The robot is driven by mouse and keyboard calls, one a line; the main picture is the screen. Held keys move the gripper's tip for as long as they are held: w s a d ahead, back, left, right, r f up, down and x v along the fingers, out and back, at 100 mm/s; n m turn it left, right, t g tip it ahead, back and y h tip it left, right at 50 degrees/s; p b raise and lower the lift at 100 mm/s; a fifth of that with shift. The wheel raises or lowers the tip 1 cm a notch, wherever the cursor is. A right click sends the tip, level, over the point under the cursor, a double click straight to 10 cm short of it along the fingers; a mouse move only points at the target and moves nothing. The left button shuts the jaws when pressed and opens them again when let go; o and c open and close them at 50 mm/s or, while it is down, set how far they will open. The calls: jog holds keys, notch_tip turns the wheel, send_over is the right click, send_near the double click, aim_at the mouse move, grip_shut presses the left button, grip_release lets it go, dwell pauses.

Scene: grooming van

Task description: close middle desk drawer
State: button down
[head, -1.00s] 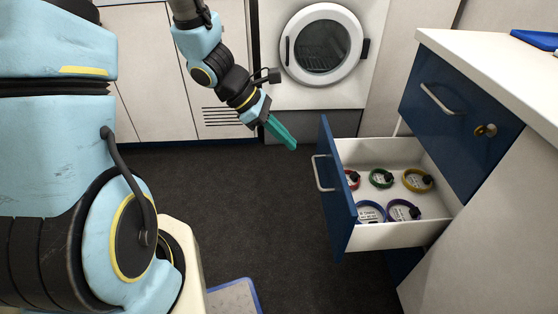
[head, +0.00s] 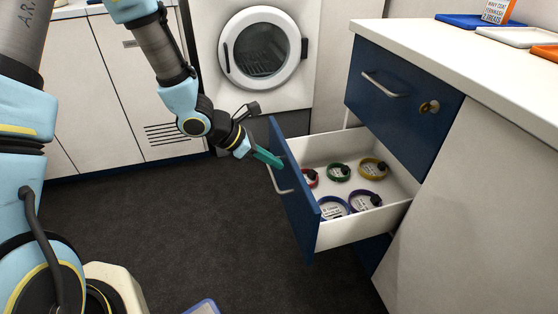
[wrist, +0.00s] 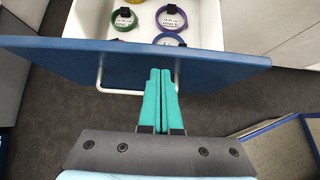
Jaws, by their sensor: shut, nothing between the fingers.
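The middle desk drawer stands pulled out, with a blue front (head: 296,200) and white inside walls (head: 345,238). Several coloured collars lie in it, among them a green one (head: 339,172) and a yellow one (head: 373,168). My gripper (head: 279,163), with teal fingers, is shut and empty at the outer side of the drawer front, near its bar handle (head: 278,181). In the wrist view the shut fingertips (wrist: 160,72) overlap the blue front (wrist: 215,66) between the ends of the handle (wrist: 104,80). I cannot tell whether they touch it.
Above is a shut blue drawer (head: 400,105) with a lock, under a white worktop (head: 440,60) holding trays and an orange-labelled bottle (head: 497,12). A round-door machine (head: 262,48) stands behind. A blue-edged mat (wrist: 285,150) lies low right in the wrist view.

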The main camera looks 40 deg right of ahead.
jog(key=shift+s+d, duration=0.3)
jog(key=shift+d, duration=0.45)
jog(key=s+d, duration=0.4)
jog(key=d, duration=0.6)
jog(key=s+d+b, duration=0.1)
jog(key=s+d, duration=0.3)
jog(key=d, duration=0.7)
jog(key=shift+s+d, duration=0.25)
jog(key=shift+d, duration=0.05)
jog(key=shift+w, duration=0.1)
